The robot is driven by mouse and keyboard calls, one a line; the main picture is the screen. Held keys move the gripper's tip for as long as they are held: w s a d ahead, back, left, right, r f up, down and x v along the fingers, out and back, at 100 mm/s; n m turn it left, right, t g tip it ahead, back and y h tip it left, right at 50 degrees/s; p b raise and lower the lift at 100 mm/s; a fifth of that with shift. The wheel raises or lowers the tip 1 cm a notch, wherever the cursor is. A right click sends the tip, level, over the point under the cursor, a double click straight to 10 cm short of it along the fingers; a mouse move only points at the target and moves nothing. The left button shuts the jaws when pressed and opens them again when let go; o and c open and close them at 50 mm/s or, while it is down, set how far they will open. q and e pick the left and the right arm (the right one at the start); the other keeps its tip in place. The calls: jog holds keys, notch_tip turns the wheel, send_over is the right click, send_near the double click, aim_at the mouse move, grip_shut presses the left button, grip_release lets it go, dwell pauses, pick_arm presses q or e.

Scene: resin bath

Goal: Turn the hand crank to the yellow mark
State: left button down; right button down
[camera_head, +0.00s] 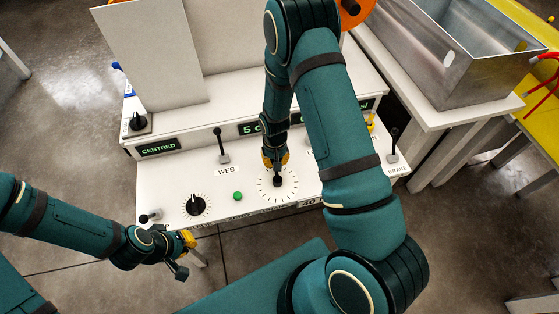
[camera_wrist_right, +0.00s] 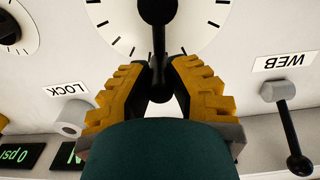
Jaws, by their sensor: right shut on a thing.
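The hand crank (camera_head: 277,181) looks to be the black hub and arm at the middle of a white dial with tick marks on the panel; it also shows in the right wrist view (camera_wrist_right: 158,40). My right gripper (camera_head: 275,158) comes down over the dial's far side. In the right wrist view its yellow fingers (camera_wrist_right: 158,75) close around the black arm near its outer end. I cannot make out a yellow mark on the visible dial ticks; the fingers hide part of the dial. My left gripper (camera_head: 187,241) is at the panel's front left corner, away from the crank; its fingertips are unclear.
A black knob (camera_head: 195,204) and a green button (camera_head: 238,196) lie left of the dial. The WEB lever (camera_head: 222,147) stands behind. Another lever (camera_head: 393,145) is at the right end. A metal tank (camera_head: 452,60) stands far right. My right arm hides part of the panel.

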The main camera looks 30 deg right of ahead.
jog(key=shift+a+n, duration=0.35)
jog(key=shift+n, duration=0.55)
jog(key=shift+s, duration=0.1)
jog(key=c, duration=0.8)
grip_release()
jog(key=shift+c, duration=0.2)
jog(key=shift+r, duration=0.3)
notch_tip(320, 180, up, 11)
jog(key=shift+r, duration=0.2)
